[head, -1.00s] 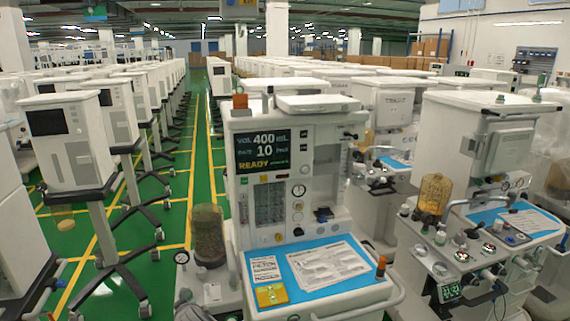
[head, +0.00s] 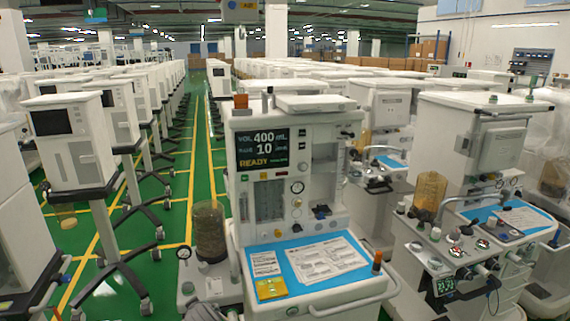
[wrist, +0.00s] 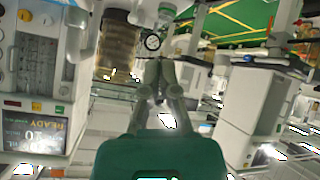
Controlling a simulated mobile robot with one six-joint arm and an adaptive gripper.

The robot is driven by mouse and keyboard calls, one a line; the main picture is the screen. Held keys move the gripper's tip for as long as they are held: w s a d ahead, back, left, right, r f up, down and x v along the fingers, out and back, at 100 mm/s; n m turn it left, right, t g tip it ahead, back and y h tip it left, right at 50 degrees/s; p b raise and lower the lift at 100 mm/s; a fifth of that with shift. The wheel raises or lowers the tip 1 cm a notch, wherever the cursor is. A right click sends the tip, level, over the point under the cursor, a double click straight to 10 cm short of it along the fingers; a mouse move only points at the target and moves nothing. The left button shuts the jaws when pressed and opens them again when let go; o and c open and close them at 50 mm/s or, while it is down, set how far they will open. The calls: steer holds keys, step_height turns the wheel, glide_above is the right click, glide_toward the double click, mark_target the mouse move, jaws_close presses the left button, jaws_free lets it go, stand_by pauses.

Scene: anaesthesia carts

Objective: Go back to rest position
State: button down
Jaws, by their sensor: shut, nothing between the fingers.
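My gripper (wrist: 158,80) shows in the wrist view, its two fingers together and empty, with free space around the tips. The wrist view is upside down and tilted. The front anaesthesia cart (head: 290,190) stands in the middle of the head view, its screen lit with READY. Part of a cart with an upside-down lit screen (wrist: 35,110) shows at the left of the wrist view, apart from my fingers. My gripper is not seen in the head view.
Another cart (head: 480,165) with an amber canister (head: 429,192) stands close on the right. Rows of monitor stands (head: 70,145) fill the left. A green aisle with yellow lines (head: 203,150) runs back between the rows.

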steer(key=w+d+f+m+g+h, duration=0.2)
steer(key=w+d+f, duration=0.1)
steer(key=d, duration=0.8)
steer(key=s+d+f+m+g+h, duration=0.1)
steer(key=s+d+m+g, duration=0.2)
steer(key=d, duration=1.1)
steer(key=s+d+f+m+g+h, duration=0.1)
steer(key=s+d+f+m+g, duration=0.1)
steer(key=d, duration=1.3)
steer(key=s+m+g+p, duration=0.1)
steer(key=g, duration=0.1)
steer(key=shift+s+f+g, duration=0.15)
steer(key=shift+f+g, duration=0.05)
steer(key=shift+g, duration=0.1)
